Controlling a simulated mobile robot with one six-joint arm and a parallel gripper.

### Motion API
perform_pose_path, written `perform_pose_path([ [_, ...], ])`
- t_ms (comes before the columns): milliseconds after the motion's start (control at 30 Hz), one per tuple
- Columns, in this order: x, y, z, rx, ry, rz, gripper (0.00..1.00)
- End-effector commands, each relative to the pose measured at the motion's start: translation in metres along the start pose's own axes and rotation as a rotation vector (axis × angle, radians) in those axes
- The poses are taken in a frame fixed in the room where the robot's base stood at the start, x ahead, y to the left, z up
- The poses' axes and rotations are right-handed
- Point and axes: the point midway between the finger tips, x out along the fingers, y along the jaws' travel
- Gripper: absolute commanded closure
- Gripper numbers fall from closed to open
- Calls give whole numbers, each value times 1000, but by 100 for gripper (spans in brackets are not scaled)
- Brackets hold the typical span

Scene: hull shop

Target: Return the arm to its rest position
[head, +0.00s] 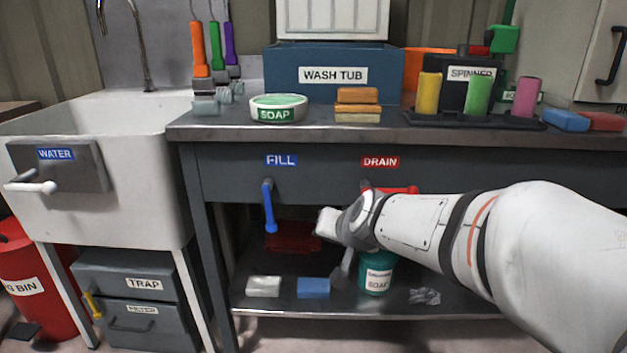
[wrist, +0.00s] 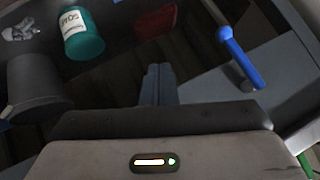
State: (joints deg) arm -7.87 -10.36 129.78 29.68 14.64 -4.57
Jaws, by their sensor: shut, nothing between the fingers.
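My white arm reaches in from the right of the head view, in front of the grey bench. My gripper (head: 344,274) points down in front of the bench's open lower space, left of the teal soap tub (head: 377,275). In the wrist view my gripper (wrist: 158,72) shows its two dark fingers together with nothing between them. The arm covers part of the bench front and the red drain handle (head: 402,190).
The blue fill handle (head: 269,208) hangs left of my gripper and shows at upper right in the wrist view (wrist: 240,56). A white block (head: 263,286) and a blue block (head: 313,288) lie on the lower shelf (head: 345,306). The bench top (head: 225,123) holds several items.

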Motion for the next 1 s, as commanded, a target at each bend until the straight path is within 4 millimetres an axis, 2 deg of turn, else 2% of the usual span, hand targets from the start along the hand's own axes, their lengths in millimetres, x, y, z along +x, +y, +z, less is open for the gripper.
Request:
perform_pose_path([
  [33,-20,-7,-12,-9,-13,4,100],
  [200,-72,-16,-28,-53,-85,28,100],
  [567,-179,-26,-50,-142,-251,103,100],
  [1000,-316,-31,-80,-224,-449,234,100],
])
